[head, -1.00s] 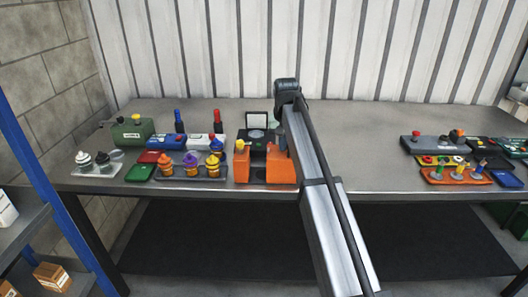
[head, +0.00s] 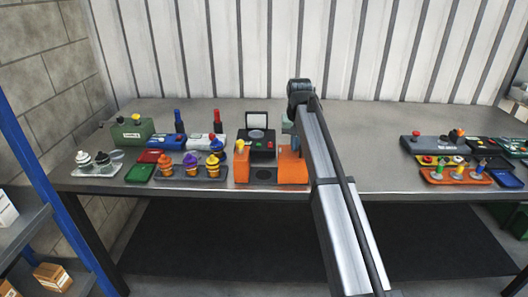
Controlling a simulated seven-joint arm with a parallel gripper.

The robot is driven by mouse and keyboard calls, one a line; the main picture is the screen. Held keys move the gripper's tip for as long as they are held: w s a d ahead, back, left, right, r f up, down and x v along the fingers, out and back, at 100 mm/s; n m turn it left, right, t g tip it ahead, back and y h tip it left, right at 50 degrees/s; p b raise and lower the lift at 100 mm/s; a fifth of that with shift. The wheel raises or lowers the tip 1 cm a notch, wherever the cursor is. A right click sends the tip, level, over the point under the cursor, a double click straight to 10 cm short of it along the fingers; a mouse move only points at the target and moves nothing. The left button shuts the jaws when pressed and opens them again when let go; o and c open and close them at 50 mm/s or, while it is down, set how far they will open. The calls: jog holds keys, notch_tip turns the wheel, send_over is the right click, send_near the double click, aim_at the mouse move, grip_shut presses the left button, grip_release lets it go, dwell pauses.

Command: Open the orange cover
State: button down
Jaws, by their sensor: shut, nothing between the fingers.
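An orange unit stands near the bench's front edge in the head view. Its left orange block (head: 242,164) has a yellow top. A dark base with a round recess (head: 264,175) shows uncovered in the middle. The orange cover (head: 292,168) lies to the right of this recess, apart from the left block. My gripper (head: 289,127) shows only as a small grey-teal part just behind and above the orange cover. My arm hides most of it, and its fingertips are not clear. It is shut with nothing seen in it. I cannot tell whether it touches the cover.
A black device (head: 258,142) with a raised square lid stands behind the unit. An orange tray (head: 455,177) with knobs is at the right.

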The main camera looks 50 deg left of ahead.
jog(key=shift+s+a, duration=0.25)
jog(key=shift+a, duration=0.05)
jog(key=shift+r, duration=0.15)
notch_tip(320, 180, up, 8)
dwell(1.3)
